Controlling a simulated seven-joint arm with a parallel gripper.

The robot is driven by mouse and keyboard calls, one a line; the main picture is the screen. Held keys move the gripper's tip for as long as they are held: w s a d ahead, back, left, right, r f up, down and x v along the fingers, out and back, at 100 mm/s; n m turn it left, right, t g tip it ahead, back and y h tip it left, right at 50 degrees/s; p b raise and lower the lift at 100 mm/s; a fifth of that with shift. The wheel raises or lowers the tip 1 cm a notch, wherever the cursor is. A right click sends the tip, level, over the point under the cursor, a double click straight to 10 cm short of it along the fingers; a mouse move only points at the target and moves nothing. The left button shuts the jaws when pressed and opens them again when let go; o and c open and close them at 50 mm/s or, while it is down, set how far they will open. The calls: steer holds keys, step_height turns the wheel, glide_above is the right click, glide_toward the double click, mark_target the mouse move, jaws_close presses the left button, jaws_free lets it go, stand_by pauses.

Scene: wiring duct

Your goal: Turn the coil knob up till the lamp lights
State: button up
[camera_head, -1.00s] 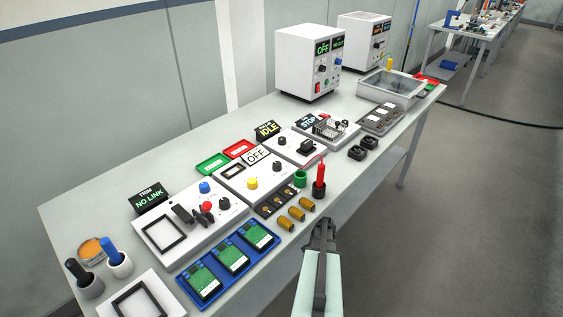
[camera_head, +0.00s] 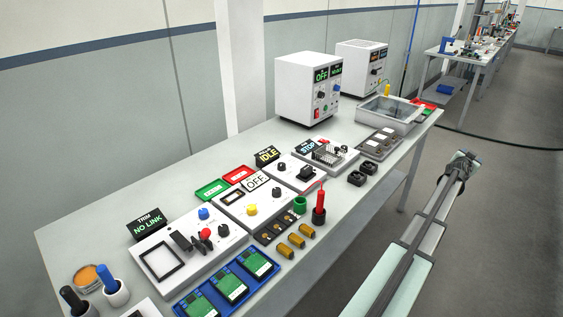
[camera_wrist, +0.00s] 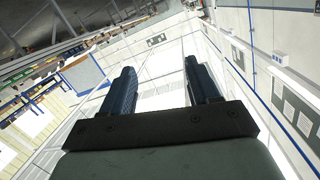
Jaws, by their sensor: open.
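Several panels on the bench carry knobs, and I cannot read which one is the coil knob. In the head view a power supply box (camera_head: 300,88) reading OFF has a black knob (camera_head: 320,95) and a blue knob (camera_head: 335,88). The panel reading OFF has a yellow knob (camera_head: 251,209) and a black knob (camera_head: 276,192). The panel reading IDLE has another black knob (camera_head: 281,167). I cannot make out a lit lamp. My gripper (camera_wrist: 163,88) is open and empty in the wrist view, away from the bench. My arm stands to the right of the bench in the head view.
The TRIM panel (camera_head: 152,228) reads NO LINK. A blue tray (camera_head: 196,304) of green boards lies at the front. A red-handled tool (camera_head: 320,200) stands upright near the front edge, beside brass pieces (camera_head: 297,241).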

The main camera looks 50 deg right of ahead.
steer(key=s+d+r+h, duration=0.1)
steer(key=s+d+r, duration=0.15)
steer(key=r, duration=0.45)
steer(key=s+d+r+h, duration=0.1)
steer(key=s+r, duration=0.3)
steer(key=r, duration=0.3)
steer(key=w+r+n+g, duration=0.1)
steer(key=w+r, duration=0.4)
steer(key=r, duration=0.2)
steer(key=w+a+f+n+y, duration=0.1)
steer(key=w+a+f+y, duration=0.15)
steer(key=w, duration=0.65)
steer(key=w+a+f+n+y, duration=0.15)
steer(key=w+a, duration=0.25)
steer(key=w, duration=0.5)
steer(key=n+t+y, duration=0.2)
steer(key=n+y, duration=0.9)
steer(key=y, duration=0.3)
glide_toward(281, 164)
steer(key=f, duration=0.8)
steer(key=shift+d+f, duration=0.25)
steer(key=shift+f, duration=0.05)
